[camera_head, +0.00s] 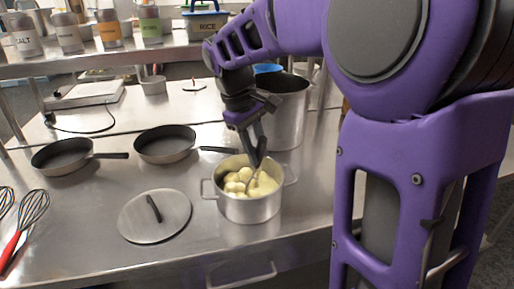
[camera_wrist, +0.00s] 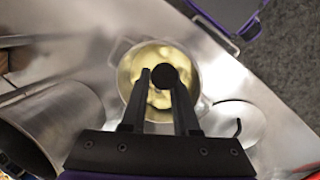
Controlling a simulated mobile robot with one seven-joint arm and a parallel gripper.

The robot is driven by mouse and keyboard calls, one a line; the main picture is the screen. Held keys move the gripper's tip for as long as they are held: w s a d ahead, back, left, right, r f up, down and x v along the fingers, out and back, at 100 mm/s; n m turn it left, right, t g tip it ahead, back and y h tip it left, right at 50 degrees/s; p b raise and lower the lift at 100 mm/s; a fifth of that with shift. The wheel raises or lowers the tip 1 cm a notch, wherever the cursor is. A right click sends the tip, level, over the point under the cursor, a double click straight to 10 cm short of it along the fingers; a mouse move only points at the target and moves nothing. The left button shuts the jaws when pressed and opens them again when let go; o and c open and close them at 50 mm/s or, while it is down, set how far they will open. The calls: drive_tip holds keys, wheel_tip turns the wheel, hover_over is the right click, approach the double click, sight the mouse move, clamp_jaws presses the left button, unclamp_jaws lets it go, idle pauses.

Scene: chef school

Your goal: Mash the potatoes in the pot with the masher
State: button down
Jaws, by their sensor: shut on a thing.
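The pot (camera_head: 248,207) is a steel pot with two side handles, standing on the steel table near its front edge. Pale yellow potatoes (camera_head: 262,185) lie in it, some as whole round lumps. My gripper (camera_head: 257,150) is right above the pot, pointing down, shut on the masher (camera_head: 262,150). The masher's dark handle end (camera_wrist: 171,76) shows between the fingers in the wrist view. Its lower end reaches down into the pot among the potatoes; the mashing head is mostly hidden. In the wrist view the pot (camera_wrist: 122,75) lies directly below my gripper (camera_wrist: 164,78).
The pot lid (camera_head: 135,222) lies flat left of the pot. Two frying pans (camera_head: 165,146) (camera_head: 62,158) lie behind it. A tall stockpot (camera_head: 290,115) stands close behind the pot. A whisk (camera_head: 30,215) lies far left. A shelf with labelled jars (camera_head: 68,35) runs along the back.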

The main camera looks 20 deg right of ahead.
drive_tip(key=shift+r, duration=0.1)
idle(0.3)
drive_tip(key=a+r+p, duration=0.1)
drive_tip(key=s+r+p, duration=0.1)
drive_tip(key=a+r+p, duration=0.1)
drive_tip(key=r, duration=0.1)
drive_tip(key=shift+s+a, duration=0.15)
drive_tip(key=shift+a, duration=0.2)
wheel_tip(320, 180, down, 4)
drive_tip(key=shift+f+b, duration=0.1)
drive_tip(key=shift+b, duration=0.95)
